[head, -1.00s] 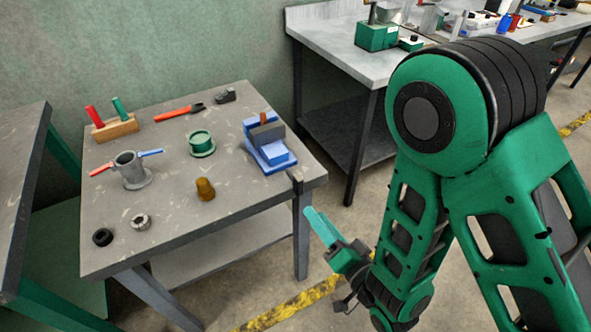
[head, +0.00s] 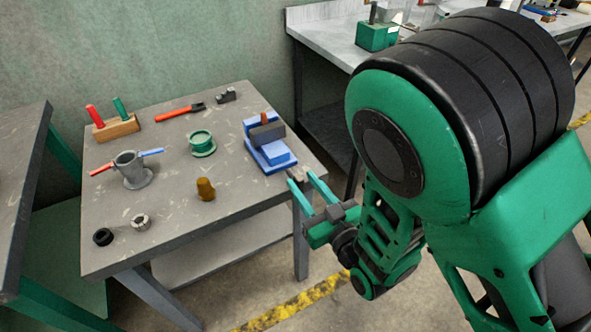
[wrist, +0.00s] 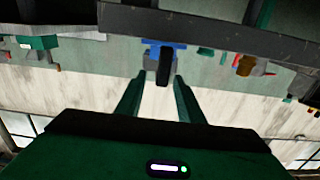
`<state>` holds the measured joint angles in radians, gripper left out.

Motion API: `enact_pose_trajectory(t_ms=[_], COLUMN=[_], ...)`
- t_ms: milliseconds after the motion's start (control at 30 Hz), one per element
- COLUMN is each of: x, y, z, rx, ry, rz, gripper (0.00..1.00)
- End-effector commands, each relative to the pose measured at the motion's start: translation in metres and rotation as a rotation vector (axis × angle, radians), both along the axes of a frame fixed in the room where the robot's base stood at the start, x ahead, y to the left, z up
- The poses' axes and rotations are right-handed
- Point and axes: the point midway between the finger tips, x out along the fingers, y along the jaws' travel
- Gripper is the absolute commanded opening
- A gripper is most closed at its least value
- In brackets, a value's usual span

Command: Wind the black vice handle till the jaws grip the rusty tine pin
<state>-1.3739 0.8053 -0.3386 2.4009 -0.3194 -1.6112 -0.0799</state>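The blue vice (head: 268,155) stands at the right edge of the near table, with a dark grey jaw block (head: 266,133). The rusty tine pin (head: 264,118) stands upright at the jaws; whether they touch it I cannot tell. The wrist view is upside down and shows the vice (wrist: 152,46) with the black handle (wrist: 165,68) in front of it. My gripper (head: 312,188) is open and empty, just off the table's right corner. In the wrist view the handle lies just beyond the gap between my fingertips (wrist: 158,80), apparently not held.
The table (head: 165,225) also bears a grey pot (head: 131,168), a green spool (head: 202,143), a brown piece (head: 206,189), two rings, a red-handled tool (head: 181,111) and a wooden block (head: 115,128) with two handles. A second bench (head: 330,40) stands behind.

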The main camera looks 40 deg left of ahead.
Motion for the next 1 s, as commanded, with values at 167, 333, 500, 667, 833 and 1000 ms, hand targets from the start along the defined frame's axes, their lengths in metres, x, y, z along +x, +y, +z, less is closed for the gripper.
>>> enact_pose_trajectory(t_ms=[167,333,500,667,833,1000], x=[0.016,0.022,0.024,0.025,0.025,0.025], y=[0.030,0.042,0.049,0.051,0.051,0.051], z=[0.001,-0.001,-0.001,-0.001,-0.001,-0.001], rx=[0.005,0.001,0.001,0.001,0.001,0.000], ry=[0.001,0.002,0.002,0.002,0.002,0.001], rz=[-0.001,-0.001,0.000,0.001,0.001,0.001], gripper=[0.34,0.34,0.34,0.34,0.34,0.00])
